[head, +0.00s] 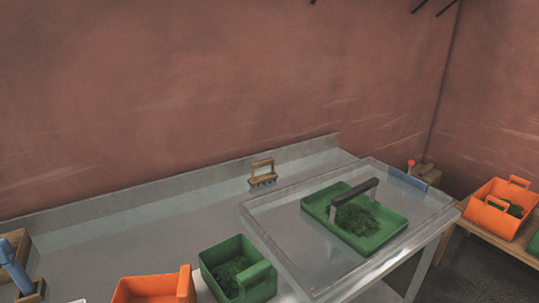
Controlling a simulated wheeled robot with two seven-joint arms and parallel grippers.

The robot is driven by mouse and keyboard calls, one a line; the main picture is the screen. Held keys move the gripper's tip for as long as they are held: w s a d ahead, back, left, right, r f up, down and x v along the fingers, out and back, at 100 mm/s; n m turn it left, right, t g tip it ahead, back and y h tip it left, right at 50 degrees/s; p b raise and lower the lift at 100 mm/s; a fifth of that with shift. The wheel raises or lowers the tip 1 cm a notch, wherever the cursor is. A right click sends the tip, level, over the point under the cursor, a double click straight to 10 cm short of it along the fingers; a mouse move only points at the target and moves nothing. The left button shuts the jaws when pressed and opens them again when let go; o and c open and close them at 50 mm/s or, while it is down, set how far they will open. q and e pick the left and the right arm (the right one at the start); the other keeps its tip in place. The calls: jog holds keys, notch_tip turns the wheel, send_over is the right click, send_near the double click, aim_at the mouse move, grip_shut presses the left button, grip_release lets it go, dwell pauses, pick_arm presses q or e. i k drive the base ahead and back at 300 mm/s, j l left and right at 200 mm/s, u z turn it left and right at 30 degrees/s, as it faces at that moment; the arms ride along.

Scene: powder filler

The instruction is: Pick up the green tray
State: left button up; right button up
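A shallow green tray (388,238) sits on the clear raised-edge top (285,245) at the right part of the metal table. Dark green powder or shredded matter (356,218) is heaped in its middle. A tool with a dark bar handle (355,192) and pale metal ends stands in or over the tray and hides part of its far side. A deeper green bin (258,283) with a handle, also holding green matter, stands on the metal table at the front. Neither of my grippers shows in the head view.
An orange bin (152,291) is at the front edge. A wooden brush-like tool (262,173) stands near the back ledge. A wooden box with a blue item (13,265) is far left. Another orange bin (496,214) sits on a side bench. The middle-left tabletop is clear.

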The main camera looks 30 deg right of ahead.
aim_at(364, 223)
jog(key=z, duration=1.7)
jog(key=l, duration=0.25)
